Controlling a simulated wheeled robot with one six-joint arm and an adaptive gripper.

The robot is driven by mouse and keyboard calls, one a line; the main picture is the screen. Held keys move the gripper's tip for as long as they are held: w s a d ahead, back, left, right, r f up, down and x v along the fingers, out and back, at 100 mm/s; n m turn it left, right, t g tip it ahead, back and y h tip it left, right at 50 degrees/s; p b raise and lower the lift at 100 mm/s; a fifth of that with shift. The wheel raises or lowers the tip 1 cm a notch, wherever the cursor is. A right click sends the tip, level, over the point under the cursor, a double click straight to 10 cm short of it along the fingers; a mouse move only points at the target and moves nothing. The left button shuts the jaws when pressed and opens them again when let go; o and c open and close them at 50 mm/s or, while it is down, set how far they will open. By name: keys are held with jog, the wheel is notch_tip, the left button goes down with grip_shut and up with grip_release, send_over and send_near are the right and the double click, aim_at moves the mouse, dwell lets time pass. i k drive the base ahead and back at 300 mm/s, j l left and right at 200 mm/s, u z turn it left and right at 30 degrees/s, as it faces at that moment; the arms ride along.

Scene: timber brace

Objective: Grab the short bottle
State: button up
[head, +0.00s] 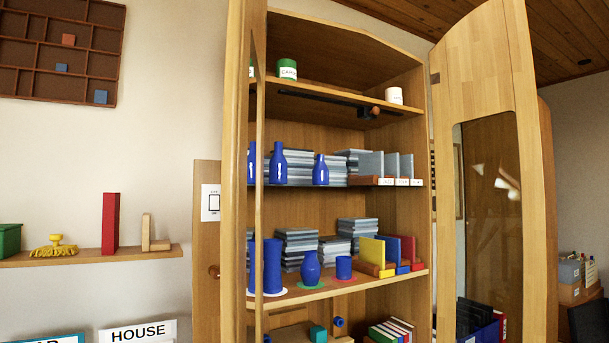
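Two blue bottles with white marks stand upright side by side on the cabinet's second shelf from the top. The short bottle (320,171) is on the right, and the taller bottle (278,164) is on the left, near the left door. Stacks of grey books or boards lie close behind them. There is a gap between the two bottles. My gripper is not in view.
The cabinet's left door (234,200) and right door (491,75) stand open. Grey bookends (371,165) stand right of the short bottle. The shelf below holds a blue cylinder (272,266), a blue vase (310,268) and a blue cup (343,267).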

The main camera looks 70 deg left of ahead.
aim_at(321, 173)
jog(key=i+j+u, duration=0.15)
jog(key=u, duration=0.3)
jog(key=i+u, duration=0.7)
jog(key=u, duration=0.15)
jog(key=i+l+u, duration=0.2)
jog(key=u, duration=0.25)
jog(key=i, duration=0.05)
